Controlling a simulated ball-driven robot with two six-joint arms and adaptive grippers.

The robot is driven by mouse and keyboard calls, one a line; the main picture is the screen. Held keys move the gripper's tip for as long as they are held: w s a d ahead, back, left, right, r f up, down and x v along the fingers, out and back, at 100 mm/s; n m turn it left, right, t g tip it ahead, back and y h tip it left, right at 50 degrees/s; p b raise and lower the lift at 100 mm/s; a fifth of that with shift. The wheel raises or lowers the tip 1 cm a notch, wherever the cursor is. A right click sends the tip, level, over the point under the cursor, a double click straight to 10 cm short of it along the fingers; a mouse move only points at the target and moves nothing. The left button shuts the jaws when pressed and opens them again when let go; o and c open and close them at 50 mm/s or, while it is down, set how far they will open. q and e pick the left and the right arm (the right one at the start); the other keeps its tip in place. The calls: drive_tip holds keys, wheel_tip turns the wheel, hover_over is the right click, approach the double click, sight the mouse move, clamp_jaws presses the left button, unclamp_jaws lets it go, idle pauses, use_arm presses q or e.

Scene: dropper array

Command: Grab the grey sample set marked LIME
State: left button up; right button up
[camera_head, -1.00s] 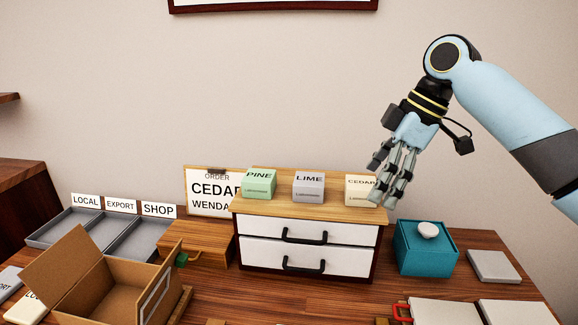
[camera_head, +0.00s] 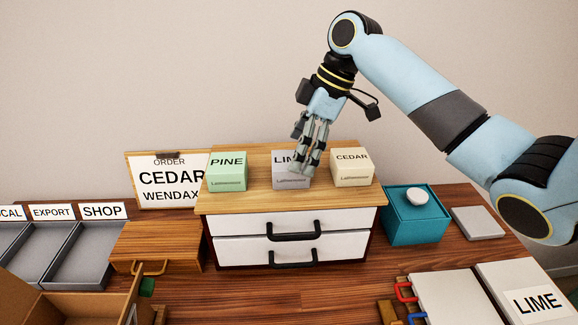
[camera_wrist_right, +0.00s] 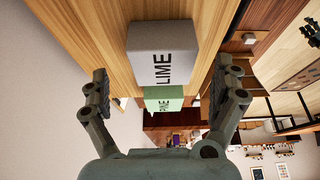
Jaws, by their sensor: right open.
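The grey LIME box (camera_head: 285,175) stands on the wooden top of the drawer unit, between the green PINE box (camera_head: 227,172) and the cream CEDAR box (camera_head: 352,168). My right gripper (camera_head: 306,172) is in front of the LIME box in the head view and hides part of its label and right side. In the right wrist view the open fingers (camera_wrist_right: 162,92) lie to either side of the lower part of the LIME box (camera_wrist_right: 160,50), with gaps beside it. The PINE box (camera_wrist_right: 164,98) shows beyond it. My left gripper is not in view.
The drawer unit (camera_head: 240,248) has two white drawers with black handles. A teal box (camera_head: 412,222) with a white knob stands to its right. An order board (camera_head: 165,182) reading CEDAR stands at the left, behind a wooden box (camera_head: 158,243). Grey trays (camera_head: 82,260) lie far left.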

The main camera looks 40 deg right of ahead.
drive_tip(key=x, duration=0.3)
drive_tip(key=shift+a+f+p, duration=0.25)
drive_tip(key=shift+a+p, duration=0.1)
drive_tip(key=shift+f, duration=0.25)
drive_tip(key=c, duration=0.3)
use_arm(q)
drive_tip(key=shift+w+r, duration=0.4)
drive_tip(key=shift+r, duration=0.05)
use_arm(e)
drive_tip(key=c, duration=1)
